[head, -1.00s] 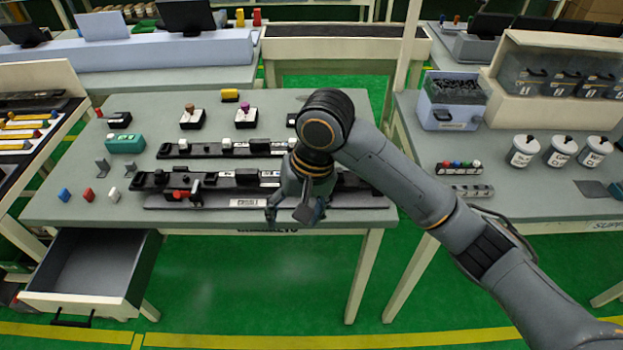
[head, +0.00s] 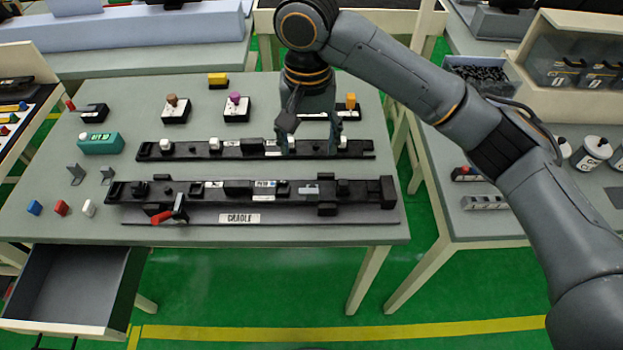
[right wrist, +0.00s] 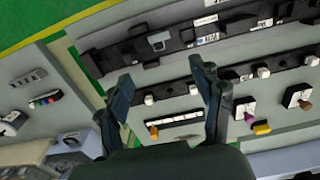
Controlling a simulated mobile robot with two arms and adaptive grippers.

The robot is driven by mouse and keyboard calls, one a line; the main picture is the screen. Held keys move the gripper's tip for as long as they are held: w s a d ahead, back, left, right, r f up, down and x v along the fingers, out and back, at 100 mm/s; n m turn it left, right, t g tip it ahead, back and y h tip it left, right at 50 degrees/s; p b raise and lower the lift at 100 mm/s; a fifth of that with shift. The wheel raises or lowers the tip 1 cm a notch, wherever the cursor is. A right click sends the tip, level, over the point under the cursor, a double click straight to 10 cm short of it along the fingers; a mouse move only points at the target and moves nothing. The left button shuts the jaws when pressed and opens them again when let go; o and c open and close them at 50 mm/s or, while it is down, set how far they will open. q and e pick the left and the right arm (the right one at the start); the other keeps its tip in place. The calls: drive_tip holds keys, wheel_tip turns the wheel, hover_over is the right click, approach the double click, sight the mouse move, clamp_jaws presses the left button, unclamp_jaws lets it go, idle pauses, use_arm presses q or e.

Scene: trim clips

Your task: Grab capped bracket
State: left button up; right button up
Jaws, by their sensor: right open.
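Two small grey L-shaped brackets stand on the left part of the table, one (head: 76,174) left of the other (head: 107,175); I cannot make out a cap on either. A black rear rail (head: 190,152) carries several white-capped pieces, one (head: 214,144) near its middle-left. The black cradle (head: 230,193) lies in front, with a grey piece (head: 310,190) on it, also in the right wrist view (right wrist: 159,42). My right gripper (head: 312,132) is open over the right part of the rear rail. Its spread fingers (right wrist: 162,85) hold nothing. My left gripper is out of view.
A red-handled clamp (head: 172,212) sits at the cradle's front left. Several button blocks (head: 236,108) stand behind the rear rail. A teal box (head: 100,143) is at the left. An open drawer (head: 75,285) juts out below.

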hover_over(309, 190)
wheel_tip(309, 190, down, 6)
drive_tip(key=shift+s+f+p, duration=0.1)
drive_tip(key=shift+p, duration=0.2)
drive_tip(key=shift+f, duration=0.35)
drive_tip(key=shift+w+f, duration=0.2)
drive_tip(key=shift+f, duration=0.05)
wheel_tip(309, 190, down, 4)
drive_tip(key=shift+s+f+p, duration=0.15)
drive_tip(key=shift+p, duration=0.65)
drive_tip(key=shift+f, duration=0.4)
drive_tip(key=shift+c, duration=0.2)
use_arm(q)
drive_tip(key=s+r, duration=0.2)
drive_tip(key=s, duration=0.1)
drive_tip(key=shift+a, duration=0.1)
use_arm(e)
drive_tip(key=c, duration=1)
